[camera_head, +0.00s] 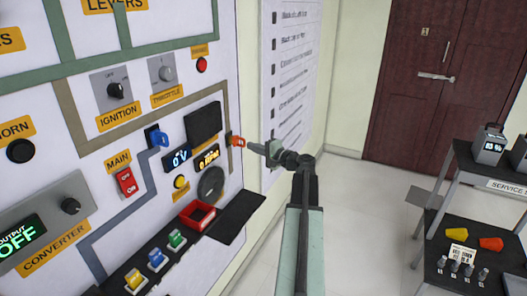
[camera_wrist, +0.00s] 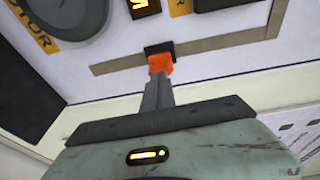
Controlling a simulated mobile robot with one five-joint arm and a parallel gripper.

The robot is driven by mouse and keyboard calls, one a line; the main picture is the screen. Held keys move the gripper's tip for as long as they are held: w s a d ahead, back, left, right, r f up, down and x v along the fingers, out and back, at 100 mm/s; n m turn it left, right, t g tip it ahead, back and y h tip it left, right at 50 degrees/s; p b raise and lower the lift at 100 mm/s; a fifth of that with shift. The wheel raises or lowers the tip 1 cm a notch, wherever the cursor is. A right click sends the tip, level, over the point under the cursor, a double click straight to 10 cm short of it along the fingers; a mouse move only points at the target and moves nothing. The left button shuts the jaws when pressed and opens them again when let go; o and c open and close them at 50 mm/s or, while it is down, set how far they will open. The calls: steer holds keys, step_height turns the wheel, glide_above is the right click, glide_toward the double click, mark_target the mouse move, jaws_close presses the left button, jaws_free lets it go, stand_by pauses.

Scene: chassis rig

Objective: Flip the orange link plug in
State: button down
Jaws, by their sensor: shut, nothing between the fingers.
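The orange link plug (camera_head: 238,141) sits on the right side of the panel, at a dark socket in the tan line. In the wrist view the orange plug (camera_wrist: 160,63) shows at the dark socket (camera_wrist: 159,49), straight beyond my fingertips. My gripper (camera_head: 254,147) is shut and empty. Its tips are just to the right of the plug in the head view. In the wrist view my gripper (camera_wrist: 157,83) overlaps the plug's lower edge; I cannot tell whether they touch. How far the plug is seated is hard to tell.
A blue plug (camera_head: 159,138) is at another socket on the panel. A red box (camera_head: 198,214) and a dark ledge (camera_head: 236,216) are below. A service cart (camera_head: 484,185) stands at the right. The floor between is clear.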

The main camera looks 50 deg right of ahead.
steer(key=shift+w, duration=0.65)
steer(key=w, duration=0.2)
steer(key=shift+w+a, duration=0.35)
steer(key=shift+r, duration=0.1)
glide_toward(244, 143)
steer(key=s, duration=0.5)
steer(key=shift+d+p, duration=0.1)
steer(key=shift+p, duration=0.2)
